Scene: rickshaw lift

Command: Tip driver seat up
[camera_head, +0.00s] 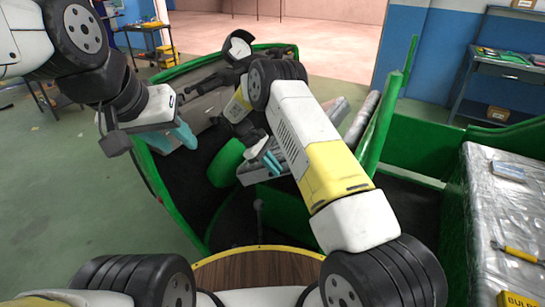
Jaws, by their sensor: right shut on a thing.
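A grey slab (251,178), which looks like the driver seat, is in the middle of the green rickshaw, largely hidden behind my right arm. My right gripper (266,160), with teal fingertips, is at the slab's near left edge and shut on it. How far the slab is tilted cannot be told. My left gripper (172,139) hangs over the rickshaw's left side, its teal fingers apart and empty, clear of the seat.
The rickshaw's green rim (158,196) curves around a dark floor. A green rounded part (226,163) is left of the seat. A wrapped silver load (500,200) is at right. A workbench (505,68) stands behind. Green floor at left is open.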

